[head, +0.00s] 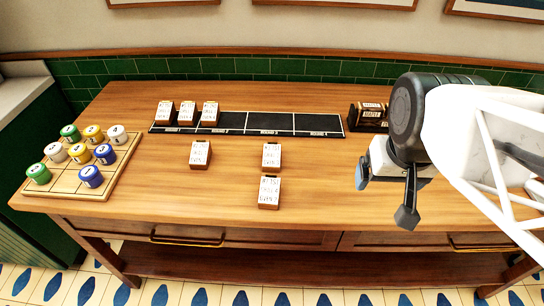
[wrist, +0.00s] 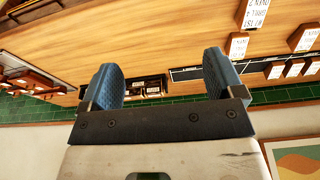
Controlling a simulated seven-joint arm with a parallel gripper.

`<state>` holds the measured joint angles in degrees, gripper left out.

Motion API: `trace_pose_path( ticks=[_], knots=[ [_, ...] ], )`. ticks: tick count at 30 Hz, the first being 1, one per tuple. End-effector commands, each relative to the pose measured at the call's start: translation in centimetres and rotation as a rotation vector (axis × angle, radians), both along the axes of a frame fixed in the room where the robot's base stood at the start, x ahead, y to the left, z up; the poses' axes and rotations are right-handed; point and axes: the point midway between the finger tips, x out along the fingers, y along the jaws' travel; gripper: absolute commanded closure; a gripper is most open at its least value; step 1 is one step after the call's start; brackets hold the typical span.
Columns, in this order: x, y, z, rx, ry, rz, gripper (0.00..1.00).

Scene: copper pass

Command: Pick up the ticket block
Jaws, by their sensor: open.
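Several ticket blocks, brown with white written tops, are on the wooden table. One (head: 269,192) lies nearest the front edge, one (head: 272,156) just behind it, and one (head: 200,154) further left. My gripper (head: 385,192) hangs above the table, to the right of the loose blocks. It is open and empty. In the wrist view the blue finger pads (wrist: 160,78) stand wide apart; ticket blocks (wrist: 252,14) show upside down at upper right, apart from the fingers.
A wooden board (head: 118,160) with green, yellow, white and blue round pieces lies at the left. A dark box (head: 354,118) with labelled packets stands at the back right, partly hidden by my arm. Green tiles (head: 240,66) line the back.

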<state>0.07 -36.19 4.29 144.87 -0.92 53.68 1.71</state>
Motion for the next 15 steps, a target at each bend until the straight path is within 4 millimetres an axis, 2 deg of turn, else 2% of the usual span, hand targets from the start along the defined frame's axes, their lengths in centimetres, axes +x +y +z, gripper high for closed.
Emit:
trace_pose_path(
  ticks=[8, 15],
  knots=[
    [2.0, 1.4, -1.3, -0.021, -0.005, -0.017, 0.13],
    [5.1, 4.2, -3.4, -0.045, -0.027, -0.042, 0.13]
  ],
)
